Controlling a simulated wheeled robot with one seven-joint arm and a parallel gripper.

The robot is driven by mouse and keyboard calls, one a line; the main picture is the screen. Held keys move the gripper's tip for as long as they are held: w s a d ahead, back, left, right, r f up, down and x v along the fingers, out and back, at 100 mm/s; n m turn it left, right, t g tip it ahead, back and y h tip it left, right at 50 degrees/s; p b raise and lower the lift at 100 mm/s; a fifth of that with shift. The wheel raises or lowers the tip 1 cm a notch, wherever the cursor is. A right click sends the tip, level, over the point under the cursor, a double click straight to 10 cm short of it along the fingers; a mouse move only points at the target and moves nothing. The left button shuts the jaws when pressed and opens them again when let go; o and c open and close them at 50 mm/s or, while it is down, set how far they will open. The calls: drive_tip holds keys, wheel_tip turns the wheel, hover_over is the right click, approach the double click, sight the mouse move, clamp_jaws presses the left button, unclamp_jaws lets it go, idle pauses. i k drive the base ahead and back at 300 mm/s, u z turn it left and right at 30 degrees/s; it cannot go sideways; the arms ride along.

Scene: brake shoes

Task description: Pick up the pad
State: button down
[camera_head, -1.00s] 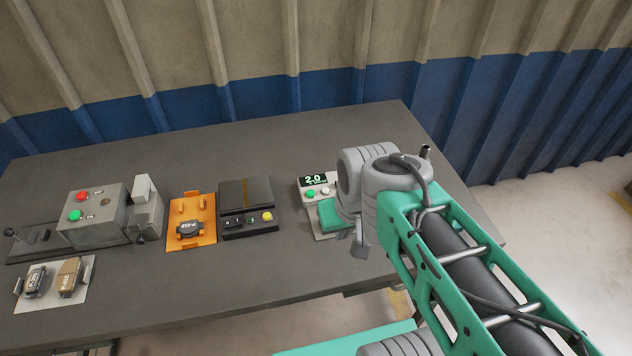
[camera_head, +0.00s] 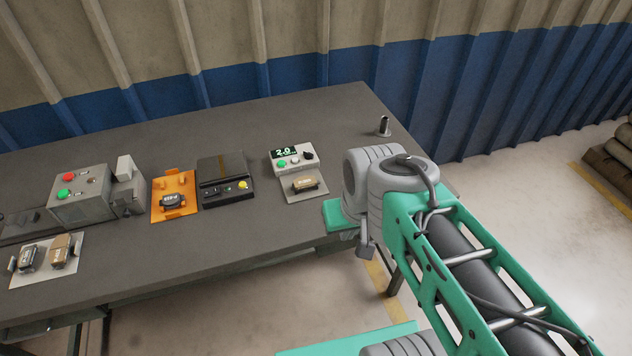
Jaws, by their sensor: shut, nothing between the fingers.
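Several pads lie on the grey table. A brown pad (camera_head: 305,184) lies on the plate of a scale with a lit display reading 2.0 (camera_head: 285,151). A dark pad (camera_head: 173,200) lies on an orange fixture (camera_head: 187,180). Another brown pad (camera_head: 59,256) and a dark pad (camera_head: 27,259) stand side by side on a pale plate at the front left. My grey and green arm reaches in from the lower right, its wrist right of the scale near the table's right edge. My gripper's fingers are hidden behind the arm.
A black box with a yellow button (camera_head: 222,167) stands between the orange fixture and the scale. A grey machine with red and green buttons (camera_head: 82,205) is at the left. A small dark cylinder (camera_head: 384,125) stands at the back right corner. The table's front middle is clear.

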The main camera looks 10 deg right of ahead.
sight(303, 183)
drive_tip(key=i, duration=0.75)
drive_tip(key=u, duration=0.25)
drive_tip(key=k, duration=0.3)
drive_tip(key=u, duration=2.55)
